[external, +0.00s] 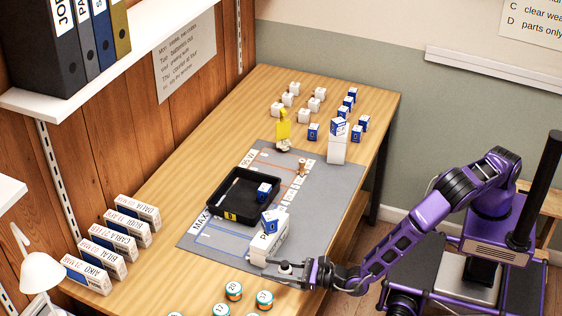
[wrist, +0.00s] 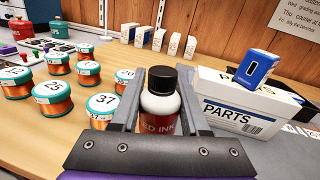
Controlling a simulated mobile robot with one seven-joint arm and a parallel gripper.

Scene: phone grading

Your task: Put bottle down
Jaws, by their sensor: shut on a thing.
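The bottle (wrist: 161,101) shows in the wrist view, upright, with a black cap, a pale shoulder and a dark red label reading "RED INK". My gripper (wrist: 166,92) has one finger on each side of it and is shut on it. In the external view my gripper (external: 290,268) is at the near edge of the desk, just in front of the white PARTS box. The bottle is too small there to make out clearly. Its base is hidden by the gripper body in the wrist view, so I cannot tell whether it touches the desk.
The PARTS box (external: 268,245) stands close beside my gripper, with a blue phone box (external: 271,220) on top. Copper-wire spools (wrist: 53,96) crowd the left in the wrist view. A black tray (external: 232,206) lies on the grey mat (external: 330,185). Bare wood (external: 185,240) shows left of the mat.

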